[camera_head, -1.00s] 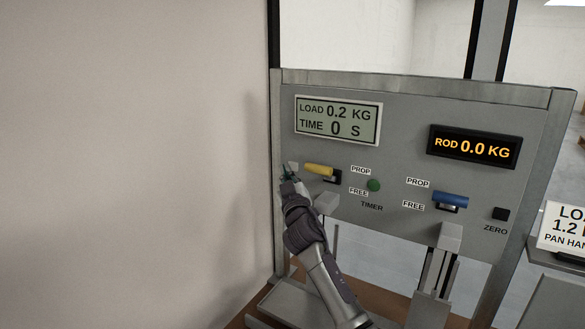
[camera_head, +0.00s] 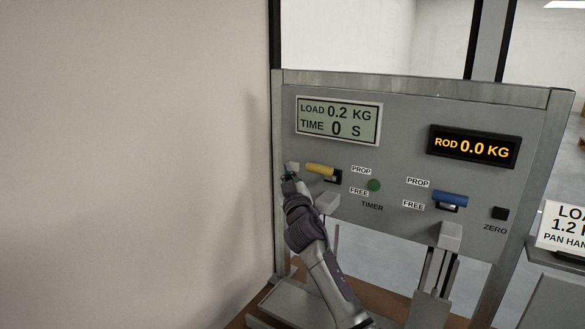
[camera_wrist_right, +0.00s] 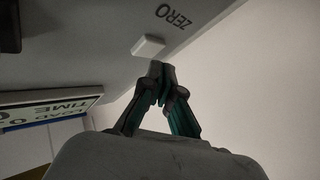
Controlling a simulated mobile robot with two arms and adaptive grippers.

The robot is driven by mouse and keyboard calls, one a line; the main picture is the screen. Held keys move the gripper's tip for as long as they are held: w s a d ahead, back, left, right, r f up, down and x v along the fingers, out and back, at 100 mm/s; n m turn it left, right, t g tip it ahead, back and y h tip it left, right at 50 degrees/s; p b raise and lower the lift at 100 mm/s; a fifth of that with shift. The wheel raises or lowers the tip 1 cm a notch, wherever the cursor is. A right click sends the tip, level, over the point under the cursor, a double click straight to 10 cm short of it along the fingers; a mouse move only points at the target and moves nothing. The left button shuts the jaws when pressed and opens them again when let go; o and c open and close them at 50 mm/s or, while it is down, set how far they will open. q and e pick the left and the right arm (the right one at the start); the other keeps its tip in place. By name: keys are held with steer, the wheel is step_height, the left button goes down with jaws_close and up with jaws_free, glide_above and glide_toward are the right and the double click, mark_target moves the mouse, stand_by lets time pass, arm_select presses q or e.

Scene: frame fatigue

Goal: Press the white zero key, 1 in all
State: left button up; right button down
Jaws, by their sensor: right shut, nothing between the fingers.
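The white zero key (camera_head: 293,167) is a small pale block at the left edge of the grey panel, left of the yellow lever. In the wrist view the white key (camera_wrist_right: 148,46) sticks out of the panel beside the word ZERO. My right gripper (camera_head: 289,177) is just below the key in the head view, its fingertips partly overlapping it. In the wrist view the right gripper (camera_wrist_right: 160,70) is shut and empty, its fingertips close to the key; I cannot tell whether they touch it. The load display (camera_head: 338,119) reads LOAD 0.2 KG, TIME 0 S. My left gripper is not in view.
The yellow lever (camera_head: 320,169) is right beside the gripper. A green timer button (camera_head: 374,185), a blue lever (camera_head: 450,198) and a black zero key (camera_head: 500,213) lie further right. The rod display (camera_head: 473,147) reads 0.0 KG. A plain wall (camera_head: 130,150) stands to the left.

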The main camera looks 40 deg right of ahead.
steer(key=shift+s+d+r, duration=0.1)
steer(key=shift+d+r, duration=0.15)
steer(key=shift+r, duration=0.25)
steer(key=shift+s+d+r, duration=0.1)
steer(key=shift+d+r, duration=0.15)
steer(key=shift+r, duration=0.2)
stand_by(0.6)
steer(key=shift+f, duration=0.1)
stand_by(0.4)
steer(key=a, duration=0.1)
steer(key=a+f, duration=0.1)
steer(key=s+a, duration=0.1)
steer(key=shift+a+f, duration=0.3)
steer(key=shift+f, duration=0.1)
steer(key=shift+a, duration=0.15)
stand_by(0.4)
